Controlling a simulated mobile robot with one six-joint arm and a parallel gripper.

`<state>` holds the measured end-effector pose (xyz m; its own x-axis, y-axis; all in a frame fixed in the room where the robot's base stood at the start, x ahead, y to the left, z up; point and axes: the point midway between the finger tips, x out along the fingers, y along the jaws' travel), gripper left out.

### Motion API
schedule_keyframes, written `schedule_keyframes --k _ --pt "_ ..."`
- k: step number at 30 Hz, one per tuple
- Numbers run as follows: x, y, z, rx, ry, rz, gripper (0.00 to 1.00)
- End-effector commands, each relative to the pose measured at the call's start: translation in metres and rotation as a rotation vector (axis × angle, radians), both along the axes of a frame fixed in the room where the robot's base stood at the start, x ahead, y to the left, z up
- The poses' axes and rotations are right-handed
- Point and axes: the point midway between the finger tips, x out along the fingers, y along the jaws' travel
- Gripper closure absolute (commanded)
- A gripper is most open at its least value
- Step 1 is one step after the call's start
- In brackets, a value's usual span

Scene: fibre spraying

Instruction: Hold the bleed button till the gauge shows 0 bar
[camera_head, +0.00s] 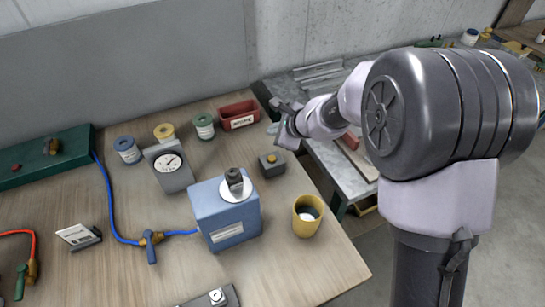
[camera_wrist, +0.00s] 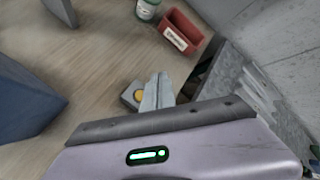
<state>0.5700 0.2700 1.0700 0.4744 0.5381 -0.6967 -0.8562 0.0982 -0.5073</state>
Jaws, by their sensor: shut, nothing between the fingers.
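The bleed button is a yellow cap on a small grey box (camera_head: 272,164) on the wooden bench, right of the blue machine. In the wrist view the grey box (camera_wrist: 129,96) sits just left of my fingers and is partly covered by them. My gripper (camera_head: 283,138) is shut and empty, and in the head view it appears just behind and above the box. Its closed fingers show in the wrist view (camera_wrist: 160,76). I cannot tell whether they touch the button. The gauge (camera_head: 170,163), a white dial on a grey stand, is left of the blue machine; its reading is too small to tell.
The blue machine (camera_head: 224,220) and a yellow cup (camera_head: 308,215) stand in front of the button box. A red bin (camera_head: 239,116) and several spools are behind. A blue hose (camera_head: 109,205) crosses the bench at left. Bare wood lies between cup and front edge.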

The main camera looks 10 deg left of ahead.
Motion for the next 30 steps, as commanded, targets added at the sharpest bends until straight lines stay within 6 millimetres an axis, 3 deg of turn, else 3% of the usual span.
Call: schedule_keyframes --k 5,19,30 --pt "0.000 0.000 -0.015 0.000 0.001 0.000 1.00" --pt "0.000 0.000 -0.083 0.000 -0.001 0.001 1.00" --pt "0.000 0.000 -0.087 0.000 -0.001 0.001 1.00"
